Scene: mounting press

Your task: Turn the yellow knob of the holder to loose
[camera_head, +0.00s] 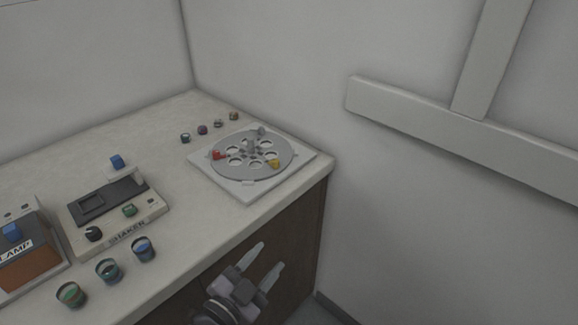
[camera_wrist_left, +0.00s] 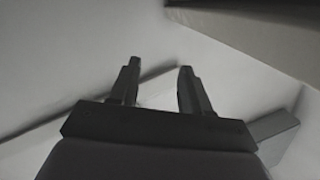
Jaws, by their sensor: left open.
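The holder (camera_head: 224,167) is a round grey disc with several holes on a pale square plate, near the counter's right corner. Its yellow knob (camera_head: 274,163) sits on the disc's right front edge. A red knob (camera_head: 217,155) sits on the left edge, and a grey lever-like part stands at the middle. My left gripper (camera_head: 262,263) is open and empty in front of the counter, below and apart from the holder. The left wrist view shows its two fingers (camera_wrist_left: 157,88) spread with nothing between them. My right gripper is not in view.
A shaker (camera_head: 150,207) and a lamp box (camera_head: 30,262) stand on the counter's left. Several small jars (camera_head: 143,249) line the front edge, and several small round pieces (camera_head: 202,130) lie behind the holder. Walls close the back and right. The counter between shaker and holder is clear.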

